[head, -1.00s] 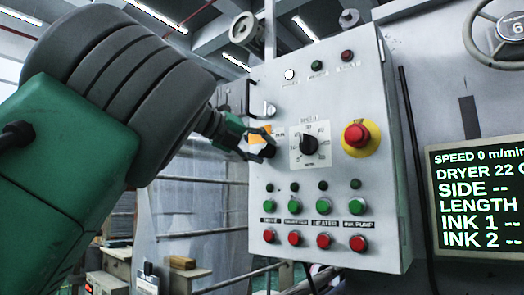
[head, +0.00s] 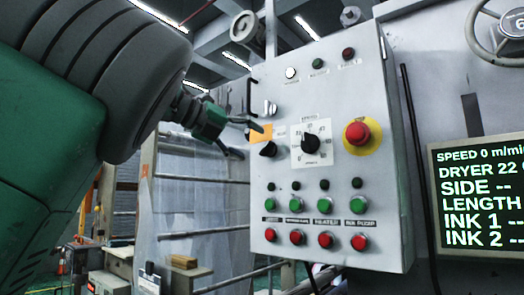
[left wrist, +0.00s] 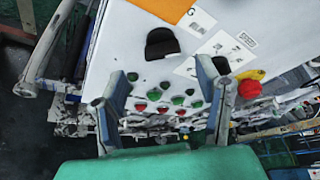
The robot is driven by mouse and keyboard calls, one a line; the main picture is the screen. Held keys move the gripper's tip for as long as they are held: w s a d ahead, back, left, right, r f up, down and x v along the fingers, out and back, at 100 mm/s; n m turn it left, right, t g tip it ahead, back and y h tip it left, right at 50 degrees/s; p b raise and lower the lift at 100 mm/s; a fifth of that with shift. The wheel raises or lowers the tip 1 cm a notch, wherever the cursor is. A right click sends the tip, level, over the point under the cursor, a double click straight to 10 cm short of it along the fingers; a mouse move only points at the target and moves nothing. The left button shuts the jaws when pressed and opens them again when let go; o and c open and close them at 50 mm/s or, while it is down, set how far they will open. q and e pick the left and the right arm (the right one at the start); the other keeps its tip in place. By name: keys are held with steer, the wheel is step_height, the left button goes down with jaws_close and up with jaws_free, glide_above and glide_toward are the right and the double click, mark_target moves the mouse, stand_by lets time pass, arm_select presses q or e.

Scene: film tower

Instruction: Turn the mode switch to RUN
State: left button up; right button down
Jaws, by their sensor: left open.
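The mode switch, a black knob (head: 268,149), sits below an orange plate (head: 261,133) on the left side of the grey control box. It also shows in the left wrist view as a dark knob (left wrist: 162,44) beyond the fingers. Its plate lettering is too small to read, so I cannot tell which position it points to. My left gripper (head: 245,138) is open and empty just left of the knob, apart from it. In the left wrist view, its two fingers (left wrist: 163,78) stand wide apart with nothing between them. My right gripper is not in view.
A white speed dial (head: 311,144) and a red emergency button (head: 357,132) on yellow sit right of the switch. Green (head: 297,205) and red (head: 297,239) buttons line the lower box. A metal latch (head: 270,108) is above the switch. A display screen (head: 480,195) hangs at right.

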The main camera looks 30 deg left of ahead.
arm_select(q)
steer(key=v, duration=0.6)
steer(key=shift+s+a, duration=0.2)
